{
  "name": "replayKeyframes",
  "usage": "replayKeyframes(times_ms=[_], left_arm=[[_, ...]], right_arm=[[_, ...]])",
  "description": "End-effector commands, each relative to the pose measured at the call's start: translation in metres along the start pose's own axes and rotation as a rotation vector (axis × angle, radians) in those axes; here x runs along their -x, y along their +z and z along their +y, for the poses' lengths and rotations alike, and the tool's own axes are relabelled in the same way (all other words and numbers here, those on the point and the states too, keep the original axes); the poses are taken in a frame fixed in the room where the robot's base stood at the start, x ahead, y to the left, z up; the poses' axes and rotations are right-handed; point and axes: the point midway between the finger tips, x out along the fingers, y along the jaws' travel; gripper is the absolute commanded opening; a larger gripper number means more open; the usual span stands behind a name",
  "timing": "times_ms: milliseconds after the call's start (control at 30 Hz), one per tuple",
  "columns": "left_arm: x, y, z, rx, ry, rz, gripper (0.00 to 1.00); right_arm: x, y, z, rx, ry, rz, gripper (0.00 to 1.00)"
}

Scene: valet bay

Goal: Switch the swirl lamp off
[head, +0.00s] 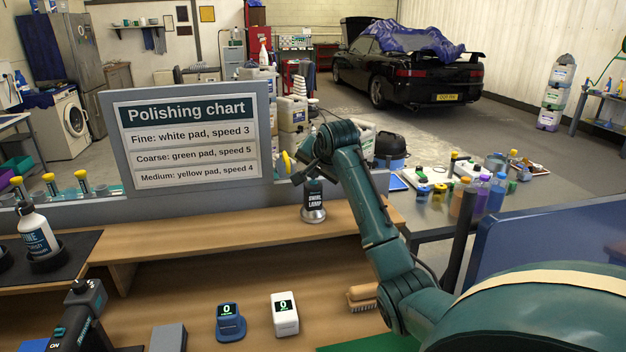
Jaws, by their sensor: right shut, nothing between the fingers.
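The swirl lamp (313,199) stands upright on the raised wooden shelf, right of the polishing chart. It has a dark body with a "SWIRL LAMP" label and a pale, flared base. Its top is close to or partly behind my right gripper. My right gripper (294,178) is shut and empty, just above and left of the lamp. I cannot tell whether it touches the lamp. No switch shows clearly, and I cannot tell whether the lamp is lit. My left gripper is out of view.
The polishing chart (192,137) stands behind the shelf (220,232). A polisher marked "ON" (82,318), a blue display unit (230,322), a white one (285,314) and a brush (362,297) are on the lower bench. A white bottle (37,233) stands at left.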

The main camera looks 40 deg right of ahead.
Motion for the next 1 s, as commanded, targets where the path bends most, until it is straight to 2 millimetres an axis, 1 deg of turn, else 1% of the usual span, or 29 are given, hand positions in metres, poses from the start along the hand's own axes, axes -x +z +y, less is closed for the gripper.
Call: replayKeyframes(times_ms=[167, 433, 533, 1000], left_arm=[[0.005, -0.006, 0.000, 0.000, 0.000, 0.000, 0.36], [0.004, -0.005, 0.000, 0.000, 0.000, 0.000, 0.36], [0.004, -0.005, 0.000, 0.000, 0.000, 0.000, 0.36], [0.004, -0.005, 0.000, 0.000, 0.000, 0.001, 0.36]], right_arm=[[0.006, -0.004, -0.005, -0.001, 0.000, -0.002, 0.00], [0.006, -0.004, -0.005, 0.000, 0.000, -0.001, 0.00], [0.009, -0.007, -0.007, -0.001, -0.001, 0.000, 0.00], [0.041, -0.030, -0.031, 0.000, -0.001, 0.000, 0.00]])
